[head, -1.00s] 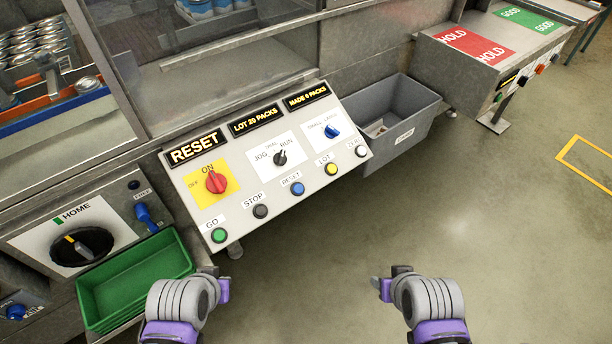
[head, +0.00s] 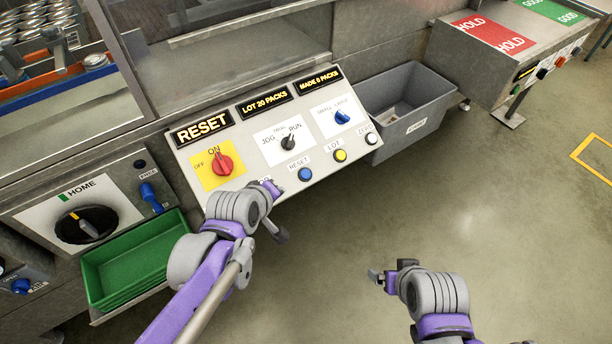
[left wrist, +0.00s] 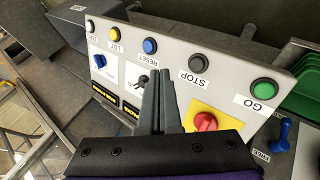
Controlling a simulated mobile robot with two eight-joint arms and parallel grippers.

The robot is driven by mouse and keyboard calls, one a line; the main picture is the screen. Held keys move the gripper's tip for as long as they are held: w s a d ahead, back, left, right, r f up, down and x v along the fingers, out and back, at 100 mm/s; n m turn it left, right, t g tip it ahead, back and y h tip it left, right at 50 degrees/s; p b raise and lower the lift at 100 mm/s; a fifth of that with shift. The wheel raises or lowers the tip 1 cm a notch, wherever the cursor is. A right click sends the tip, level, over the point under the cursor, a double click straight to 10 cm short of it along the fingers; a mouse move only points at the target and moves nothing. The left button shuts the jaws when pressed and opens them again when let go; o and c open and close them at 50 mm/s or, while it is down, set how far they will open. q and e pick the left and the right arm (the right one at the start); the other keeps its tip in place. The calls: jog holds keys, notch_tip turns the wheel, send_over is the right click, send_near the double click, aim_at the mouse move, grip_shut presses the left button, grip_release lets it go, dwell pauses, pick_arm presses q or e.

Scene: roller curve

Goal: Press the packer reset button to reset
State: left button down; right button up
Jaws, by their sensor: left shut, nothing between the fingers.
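The blue reset button (head: 305,174), labelled RESET, is on the front row of a sloped white panel (head: 240,195). It also shows in the left wrist view (left wrist: 150,46), where the panel appears upside down. My left gripper (head: 274,188) is shut and empty, over the panel's front edge just left of the blue button. In the left wrist view its fingers (left wrist: 160,88) point toward the button row, between the blue button and the black STOP button (left wrist: 199,63). Contact with the panel cannot be told. My right gripper (head: 378,276) is over the floor, apart from the panel; its jaw opening is unclear.
A yellow LOT button (head: 340,156) sits right of the blue one. A red switch (head: 222,165) is at the panel's left. A green tray (head: 130,262) stands lower left and a grey bin (head: 415,125) right. Floor in front is open.

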pick_arm(q)
jog(key=w+d+f+n+t+h, duration=0.1)
jog(key=w+d+n, duration=0.5)
jog(key=w+d, duration=0.3)
jog(key=shift+w+f+t+h+b, duration=0.25)
jog(key=shift+w+t+h+b, duration=0.1)
jog(key=shift+h+b, duration=0.1)
jog(key=b, duration=0.6)
send_near(309, 171)
jog(key=shift+d+r+x, duration=0.15)
jog(key=shift+x, duration=0.75)
jog(key=shift+d+r+x, duration=0.1)
jog(key=shift+d+x, duration=0.05)
jog(key=shift+x, duration=0.7)
jog(key=shift+d+r+x, duration=0.15)
jog(key=shift+x, duration=0.75)
jog(key=shift+w, duration=0.1)
jog(key=shift+w+a+f, duration=0.15)
jog(key=shift+f, duration=0.2)
jog(key=shift+w+a+f+b, duration=0.15)
jog(key=shift+f+b, duration=0.25)
jog(key=shift+r, duration=0.1)
jog(key=shift+s+d+r+p, duration=0.15)
jog(key=shift+r+p, duration=0.15)
jog(key=shift+r, duration=0.05)
jog(key=shift+s+d+r+p, duration=0.15)
jog(key=shift+r+p, duration=0.15)
jog(key=shift+r, duration=0.05)
